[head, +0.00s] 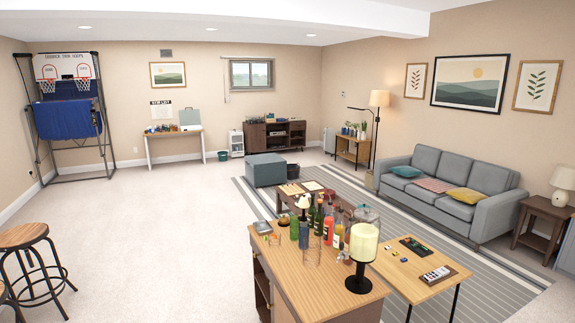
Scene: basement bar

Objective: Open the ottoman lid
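The ottoman (265,171) is a blue-grey box on the far edge of the striped rug, near the middle of the head view. Its flat top looks closed, and its front and left sides show. A low brown table stands just in front of it to the right and may hide a little of its lower edge. Neither of my grippers shows in the head view.
A wooden bar cabinet (300,280) with bottles stands in the foreground. A coffee table (400,277) and grey sofa (460,180) are at the right, stools (30,238) at the left. Open carpet (150,240) lies left of the ottoman.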

